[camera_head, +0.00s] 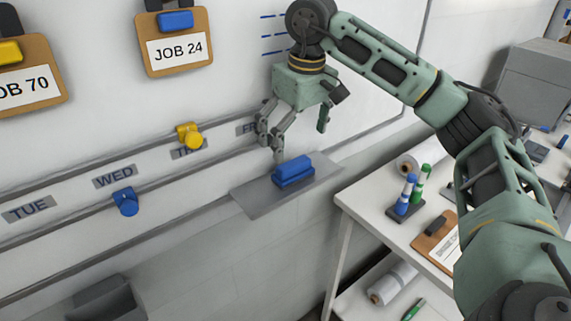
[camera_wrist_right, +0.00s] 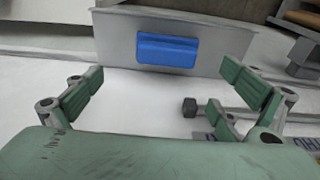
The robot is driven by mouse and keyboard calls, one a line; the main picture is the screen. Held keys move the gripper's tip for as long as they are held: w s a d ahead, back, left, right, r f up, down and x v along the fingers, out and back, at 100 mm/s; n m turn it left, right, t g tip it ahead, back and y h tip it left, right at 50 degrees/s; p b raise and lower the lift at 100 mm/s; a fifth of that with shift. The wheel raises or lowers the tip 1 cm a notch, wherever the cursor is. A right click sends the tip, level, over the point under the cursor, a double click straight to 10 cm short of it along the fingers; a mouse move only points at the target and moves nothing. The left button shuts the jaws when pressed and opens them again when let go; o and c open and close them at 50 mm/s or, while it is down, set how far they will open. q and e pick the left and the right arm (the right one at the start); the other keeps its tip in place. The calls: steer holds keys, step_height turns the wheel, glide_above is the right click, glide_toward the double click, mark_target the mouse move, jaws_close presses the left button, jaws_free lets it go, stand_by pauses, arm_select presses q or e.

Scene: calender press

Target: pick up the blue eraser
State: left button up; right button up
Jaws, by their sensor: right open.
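The blue eraser (camera_head: 294,170) lies on a small grey ledge (camera_head: 262,200) that sticks out from the whiteboard. In the right wrist view the eraser (camera_wrist_right: 167,50) lies on the ledge (camera_wrist_right: 116,40), ahead of the fingers and roughly midway between them. My right gripper (camera_head: 298,138) is open and empty, above the eraser and close to the board, with its fingers pointing down. In the right wrist view its fingers (camera_wrist_right: 160,87) are wide apart and do not touch the eraser. My left gripper is not in view.
A yellow knob (camera_head: 189,136) and a blue knob (camera_head: 126,202) sit on the board's rails left of the ledge. A white table (camera_head: 372,208) at the right holds markers in a stand (camera_head: 405,212), a clipboard (camera_head: 432,245) and a paper roll (camera_head: 408,164). Clipboards hang at upper left.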

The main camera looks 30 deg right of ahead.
mark_target(295, 163)
steer(key=f, duration=0.1)
steer(key=f+p, duration=0.2)
steer(key=shift+s+a+f, duration=0.2)
steer(key=shift+s+f, duration=0.15)
steer(key=f, duration=0.1)
steer(key=f+p, duration=0.1)
steer(key=shift+w+a+f, duration=0.1)
steer(key=shift+a+f, duration=0.1)
steer(key=shift+f, duration=0.65)
steer(key=shift+w, duration=0.1)
steer(key=c, duration=1.3)
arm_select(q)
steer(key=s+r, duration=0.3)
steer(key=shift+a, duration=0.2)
arm_select(e)
steer(key=shift+o, duration=0.2)
steer(key=shift+r, duration=0.1)
